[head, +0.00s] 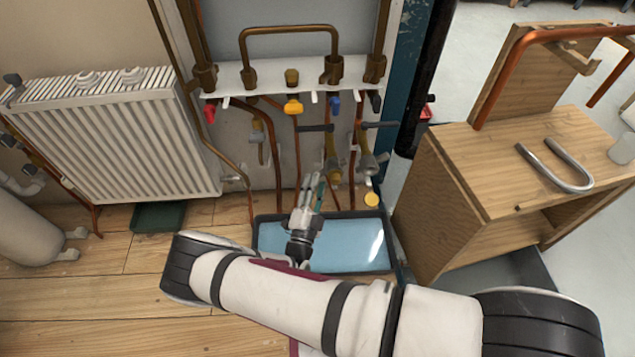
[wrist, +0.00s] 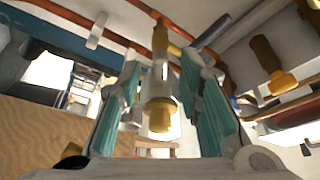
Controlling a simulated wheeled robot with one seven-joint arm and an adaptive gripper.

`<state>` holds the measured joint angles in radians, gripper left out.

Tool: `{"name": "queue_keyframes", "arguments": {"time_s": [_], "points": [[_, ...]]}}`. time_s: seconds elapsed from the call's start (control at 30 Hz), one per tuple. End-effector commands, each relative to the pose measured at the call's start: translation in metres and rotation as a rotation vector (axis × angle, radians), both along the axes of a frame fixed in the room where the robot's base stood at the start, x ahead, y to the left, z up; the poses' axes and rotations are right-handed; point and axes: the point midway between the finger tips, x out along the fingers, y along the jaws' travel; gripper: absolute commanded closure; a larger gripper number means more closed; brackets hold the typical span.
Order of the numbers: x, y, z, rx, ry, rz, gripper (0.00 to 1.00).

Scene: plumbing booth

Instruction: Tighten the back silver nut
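My gripper (head: 318,184) reaches down and away over the blue tray, close to the lower brass fittings under the white manifold panel. In the wrist view my gripper (wrist: 160,100) has its two teal-padded fingers apart, one on each side of a vertical fitting. That fitting has a silver nut (wrist: 161,82) with a brass end (wrist: 159,118) nearer the camera. Gaps show between the fitting and both pads. In the head view brass valve fittings (head: 333,168) stand just beyond the fingertips, and another fitting (head: 369,164) is to the right. Which nut is the back one I cannot tell.
A shallow tray (head: 258,245) with a blue bottom lies under my gripper. Copper pipes (head: 271,150) run down the wall close by. A white radiator (head: 110,140) stands left, and a wooden cabinet (head: 450,200) right.

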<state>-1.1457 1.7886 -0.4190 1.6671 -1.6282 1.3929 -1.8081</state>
Motion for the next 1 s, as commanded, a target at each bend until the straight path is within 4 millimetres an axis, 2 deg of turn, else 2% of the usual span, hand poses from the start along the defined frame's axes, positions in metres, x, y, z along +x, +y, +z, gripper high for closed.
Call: {"name": "queue_keyframes", "arguments": {"time_s": [0.2, 0.5, 0.53, 0.67, 1.0], "points": [[0.017, -0.006, 0.004, 0.001, 0.0, 0.0, 0.68], [0.019, -0.006, 0.005, 0.001, 0.0, 0.001, 0.68], [0.019, -0.006, 0.005, 0.001, 0.0, 0.001, 0.7], [0.019, -0.006, 0.005, 0.001, 0.0, 0.0, 0.99], [0.019, -0.006, 0.006, 0.014, 0.0, 0.0, 1.0]]}}
